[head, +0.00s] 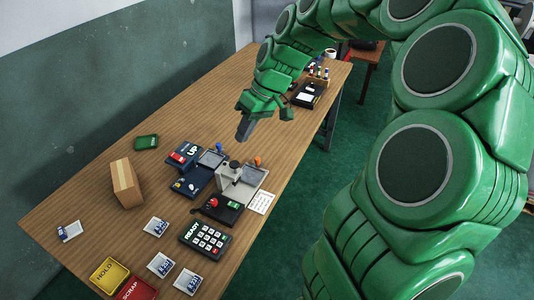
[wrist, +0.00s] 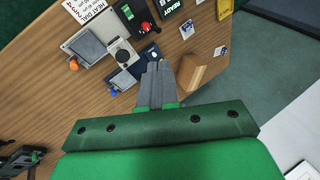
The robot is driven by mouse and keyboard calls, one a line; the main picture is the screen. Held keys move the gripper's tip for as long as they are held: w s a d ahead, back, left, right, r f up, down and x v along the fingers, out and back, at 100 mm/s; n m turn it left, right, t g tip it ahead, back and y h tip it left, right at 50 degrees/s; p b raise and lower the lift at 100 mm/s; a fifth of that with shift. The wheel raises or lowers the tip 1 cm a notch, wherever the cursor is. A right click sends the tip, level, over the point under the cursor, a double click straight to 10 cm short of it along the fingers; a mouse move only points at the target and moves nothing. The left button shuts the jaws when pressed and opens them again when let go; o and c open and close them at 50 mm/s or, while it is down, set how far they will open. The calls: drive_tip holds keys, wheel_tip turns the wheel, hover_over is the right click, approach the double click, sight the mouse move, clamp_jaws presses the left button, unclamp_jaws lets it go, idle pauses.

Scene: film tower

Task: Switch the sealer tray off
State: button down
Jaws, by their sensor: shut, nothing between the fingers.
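The sealer station stands mid-table: a grey unit with a black knob (head: 234,165), a grey tray with an orange-tipped lever (head: 257,161) on its right and a smaller tray with a blue-tipped lever (head: 219,147) on its left. No readable label shows which tray is the sealer tray. In the wrist view the orange tip (wrist: 74,64) and blue tip (wrist: 113,92) lie left of my fingers. My gripper (head: 243,131) is shut and empty, above the table beyond the levers and apart from them. The wrist view shows its fingers (wrist: 156,70) together, covering part of the blue unit.
A dark blue panel marked UP (head: 184,155), a black box with red and green buttons (head: 218,208), a READY keypad (head: 205,240) and a cardboard box (head: 125,183) stand close by. A printed card (head: 261,202) lies right. The table beyond the station is mostly clear.

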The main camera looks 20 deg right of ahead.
drive_tip(key=w+d+f+t+y, duration=0.2)
drive_tip(key=w+d+f, duration=0.65)
drive_tip(key=w, duration=0.25)
drive_tip(key=w+d+f+m+t, duration=0.1)
drive_tip(key=w+d+f, duration=0.3)
drive_tip(key=d+f, duration=0.5)
drive_tip(key=d, duration=0.3)
drive_tip(key=shift+f+h, duration=0.3)
drive_tip(key=shift+w+d, duration=0.1)
drive_tip(key=x, duration=1)
drive_tip(key=shift+s+a, duration=0.3)
drive_tip(key=shift+a, duration=0.65)
drive_tip(key=shift+s+a, duration=0.3)
drive_tip(key=shift+a, duration=0.65)
drive_tip(key=shift+s, duration=0.1)
